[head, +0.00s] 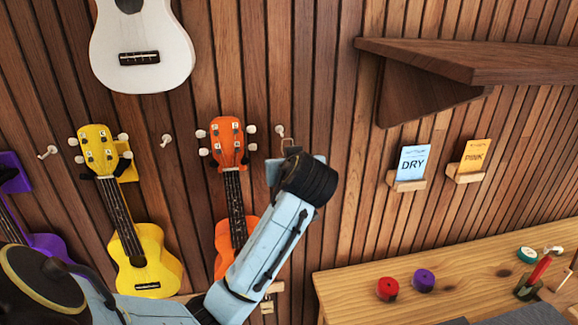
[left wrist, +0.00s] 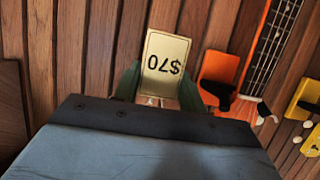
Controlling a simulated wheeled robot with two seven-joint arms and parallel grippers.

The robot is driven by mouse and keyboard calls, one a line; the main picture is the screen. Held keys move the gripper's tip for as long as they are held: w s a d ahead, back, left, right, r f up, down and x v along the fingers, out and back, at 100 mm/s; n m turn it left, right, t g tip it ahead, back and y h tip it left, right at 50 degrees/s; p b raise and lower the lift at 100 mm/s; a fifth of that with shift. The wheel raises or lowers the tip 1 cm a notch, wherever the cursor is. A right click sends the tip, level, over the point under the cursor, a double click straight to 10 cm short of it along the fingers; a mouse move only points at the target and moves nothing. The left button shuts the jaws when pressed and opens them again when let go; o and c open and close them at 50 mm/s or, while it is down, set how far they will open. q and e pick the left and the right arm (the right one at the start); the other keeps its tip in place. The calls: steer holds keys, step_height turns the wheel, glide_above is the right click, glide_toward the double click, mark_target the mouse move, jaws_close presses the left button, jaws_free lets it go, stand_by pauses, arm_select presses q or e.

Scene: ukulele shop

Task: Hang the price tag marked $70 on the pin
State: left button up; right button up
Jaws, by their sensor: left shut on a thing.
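The cream price tag marked $70 (left wrist: 165,55) shows upside down in the left wrist view. My left gripper (left wrist: 160,88) is shut on it, with a dark green finger on each side of the tag. A white pin (head: 281,132) sticks out of the wall right of the orange ukulele's head, just above my wrist. I cannot tell the gap between tag and pin. My right gripper is not in view.
Other white pins (head: 166,140) are beside the yellow ukulele (head: 145,265). The orange ukulele (head: 228,145) hangs close left of my left wrist. A wooden shelf (head: 470,62) juts out at upper right. A wooden table (head: 345,285) stands below at right.

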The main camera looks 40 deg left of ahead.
arm_select(q)
steer(key=shift+w+a+f, duration=0.15)
steer(key=shift+w+a, duration=0.8)
steer(key=shift+a, duration=0.25)
steer(key=shift+w+a+f, duration=0.1)
steer(key=shift+w+a, duration=0.85)
steer(key=shift+a, duration=0.25)
steer(key=shift+w+a+f, duration=0.4)
steer(key=shift+f, duration=0.05)
steer(key=o, duration=1)
